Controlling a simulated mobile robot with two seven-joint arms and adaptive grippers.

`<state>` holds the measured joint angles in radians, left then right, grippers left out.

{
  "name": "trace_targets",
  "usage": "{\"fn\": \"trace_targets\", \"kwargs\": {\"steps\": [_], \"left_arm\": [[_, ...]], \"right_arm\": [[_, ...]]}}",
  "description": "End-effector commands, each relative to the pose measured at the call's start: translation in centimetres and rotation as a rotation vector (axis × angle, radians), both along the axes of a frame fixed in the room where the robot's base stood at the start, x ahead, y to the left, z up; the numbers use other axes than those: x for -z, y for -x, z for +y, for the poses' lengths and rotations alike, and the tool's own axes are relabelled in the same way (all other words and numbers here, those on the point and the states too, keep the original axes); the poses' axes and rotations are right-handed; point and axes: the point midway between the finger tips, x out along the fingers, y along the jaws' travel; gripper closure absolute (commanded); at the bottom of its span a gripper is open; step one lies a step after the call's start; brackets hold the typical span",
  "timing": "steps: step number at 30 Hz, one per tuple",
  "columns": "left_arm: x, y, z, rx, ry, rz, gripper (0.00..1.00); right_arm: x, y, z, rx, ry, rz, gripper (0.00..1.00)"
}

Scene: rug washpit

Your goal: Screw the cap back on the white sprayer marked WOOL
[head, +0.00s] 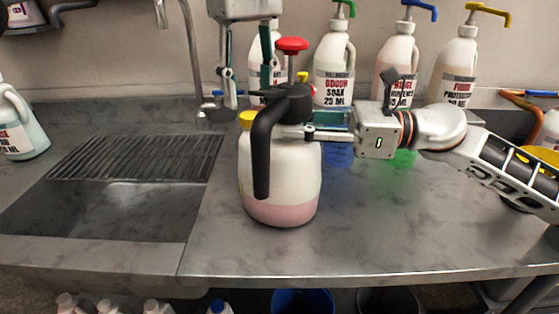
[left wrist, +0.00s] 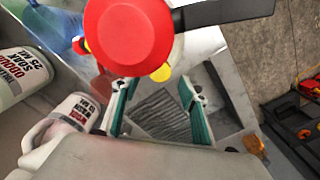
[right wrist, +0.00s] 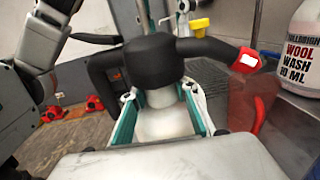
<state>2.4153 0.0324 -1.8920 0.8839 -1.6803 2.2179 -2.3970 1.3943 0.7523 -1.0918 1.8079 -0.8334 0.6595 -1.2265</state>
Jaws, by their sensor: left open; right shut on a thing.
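The white sprayer (head: 285,180) stands upright on the steel counter with pink liquid low inside; no WOOL marking shows on its visible side. Its black cap with pump head and curved handle (head: 262,150) sits over the neck, topped by a red knob (head: 291,44); I cannot tell how tightly it is seated. My right gripper (head: 310,133) is shut on the neck below the cap, as the right wrist view (right wrist: 162,98) shows. My left gripper (head: 250,92) is open and empty, pointing down beside the red knob. The knob looms close in the left wrist view (left wrist: 128,32).
A sink with a drain rack (head: 130,158) lies left. Several pump jugs stand along the back, including an ODOUR SOAK jug (head: 334,62). A jug marked WOOL WASH (right wrist: 302,50) shows in the right wrist view. The tap (head: 195,60) rises behind the sink. The front right counter is clear.

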Motion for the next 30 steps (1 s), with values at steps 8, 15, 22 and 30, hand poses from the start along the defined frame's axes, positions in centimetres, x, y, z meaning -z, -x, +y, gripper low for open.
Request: {"fn": "trace_targets", "kwargs": {"steps": [8, 15, 22, 30], "left_arm": [[-0.7, 0.0, 0.0, 0.0, 0.0, 0.0, 0.56], [-0.9, 0.0, 0.0, -0.046, -0.001, -0.001, 0.59], [-2.3, -0.1, 0.0, -0.392, -0.003, -0.003, 0.59], [-3.9, 0.0, 0.0, -0.776, -0.002, -0.003, 0.59]], "right_arm": [[0.0, 0.0, 0.0, 0.0, 0.0, 0.0, 1.0], [0.0, 0.0, 0.0, 0.0, 0.0, 0.0, 1.0], [0.0, 0.0, 0.0, 0.0, 0.0, 0.0, 1.0], [0.0, 0.0, 0.0, 0.0, 0.0, 0.0, 1.0]]}}
